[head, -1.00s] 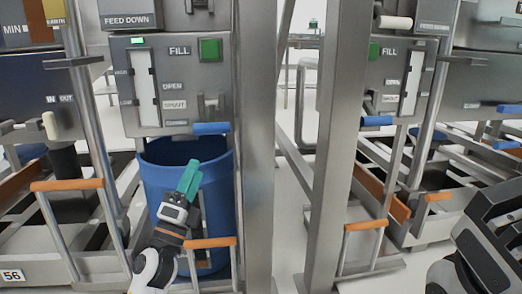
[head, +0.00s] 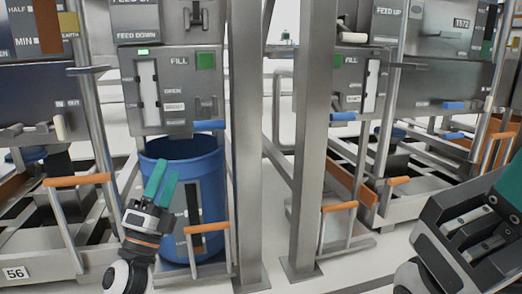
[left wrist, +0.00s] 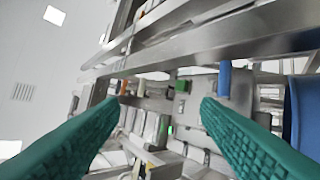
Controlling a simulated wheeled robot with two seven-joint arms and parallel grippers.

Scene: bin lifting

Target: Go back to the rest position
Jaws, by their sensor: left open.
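My left gripper (head: 161,178) is in front of the blue bin (head: 207,190), on its left side. Its two teal fingers point up and stand apart with nothing between them. The left wrist view also shows these fingers open (left wrist: 161,105), with part of the blue bin (left wrist: 303,105) at the right edge. The bin stands upright under the grey fill machine (head: 180,90). My right gripper (head: 508,188) is large at the right edge of the head view. Its fingers are partly cut off, so its opening does not show.
An orange-handled rail (head: 208,227) stands in front of the bin, and another (head: 77,180) is at the left. Two metal posts (head: 247,150) (head: 307,150) rise right of the bin. Clear white floor (head: 345,265) lies at the lower right.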

